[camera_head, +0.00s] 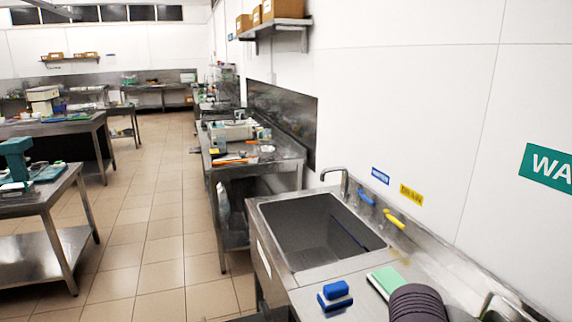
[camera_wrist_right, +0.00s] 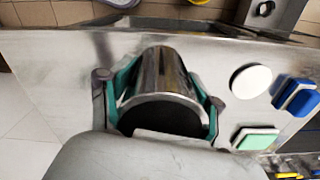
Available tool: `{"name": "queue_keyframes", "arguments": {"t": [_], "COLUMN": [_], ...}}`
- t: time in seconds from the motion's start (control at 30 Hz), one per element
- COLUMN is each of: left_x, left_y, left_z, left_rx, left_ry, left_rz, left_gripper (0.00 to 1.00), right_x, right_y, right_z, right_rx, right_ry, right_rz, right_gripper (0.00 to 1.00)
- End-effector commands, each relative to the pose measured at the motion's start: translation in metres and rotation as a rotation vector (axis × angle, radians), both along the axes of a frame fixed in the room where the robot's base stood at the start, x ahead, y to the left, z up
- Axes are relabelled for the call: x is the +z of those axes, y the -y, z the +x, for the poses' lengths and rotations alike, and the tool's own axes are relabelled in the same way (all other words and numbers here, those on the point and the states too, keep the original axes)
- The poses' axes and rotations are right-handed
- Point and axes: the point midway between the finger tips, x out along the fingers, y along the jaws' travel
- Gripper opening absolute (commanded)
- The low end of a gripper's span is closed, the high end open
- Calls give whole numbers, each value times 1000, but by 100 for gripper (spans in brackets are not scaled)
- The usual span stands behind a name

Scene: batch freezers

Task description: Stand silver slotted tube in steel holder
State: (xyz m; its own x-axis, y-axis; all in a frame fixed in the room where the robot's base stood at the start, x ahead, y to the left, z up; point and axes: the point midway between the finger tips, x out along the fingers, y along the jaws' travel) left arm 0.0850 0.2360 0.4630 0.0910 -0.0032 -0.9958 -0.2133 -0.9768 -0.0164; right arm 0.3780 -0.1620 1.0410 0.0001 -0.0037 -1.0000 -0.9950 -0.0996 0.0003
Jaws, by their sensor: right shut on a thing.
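My right gripper (camera_wrist_right: 162,108) has its teal fingers on either side of a shiny silver tube (camera_wrist_right: 160,75) in the right wrist view and is shut on it. The tube's round dark mouth faces the camera. I cannot see its slots. In the head view my right arm hides the tube. I cannot make out the steel holder for certain; a shiny metal object (camera_head: 497,308) is cut off at the bottom right edge of the head view.
A sink (camera_head: 318,232) with a tap lies ahead. Blue blocks (camera_head: 335,296) and a green and white sponge (camera_head: 388,280) lie on the steel counter. A white disc (camera_wrist_right: 250,82) lies right of the tube. A wall bounds the right side.

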Motion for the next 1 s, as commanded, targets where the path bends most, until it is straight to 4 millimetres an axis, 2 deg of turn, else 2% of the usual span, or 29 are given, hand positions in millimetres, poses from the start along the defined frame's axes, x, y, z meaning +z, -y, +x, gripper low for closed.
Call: {"name": "queue_keyframes", "arguments": {"t": [0.4,0.6,0.8,1.0], "left_x": [0,0,0,0], "left_y": [0,0,0,0], "left_z": [0,0,0,0], "left_rx": [0,0,0,0], "left_ry": [0,0,0,0], "left_rz": [0,-1,-1,-1], "left_gripper": [46,46,46,46], "right_x": [0,0,0,0], "right_y": [19,25,28,29], "right_z": [2,3,3,3], "right_rx": [960,1302,1455,1474], "right_ry": [-3,-3,-3,-3], "right_rz": [0,1,2,2], "right_gripper": [23,23,23,23]}}
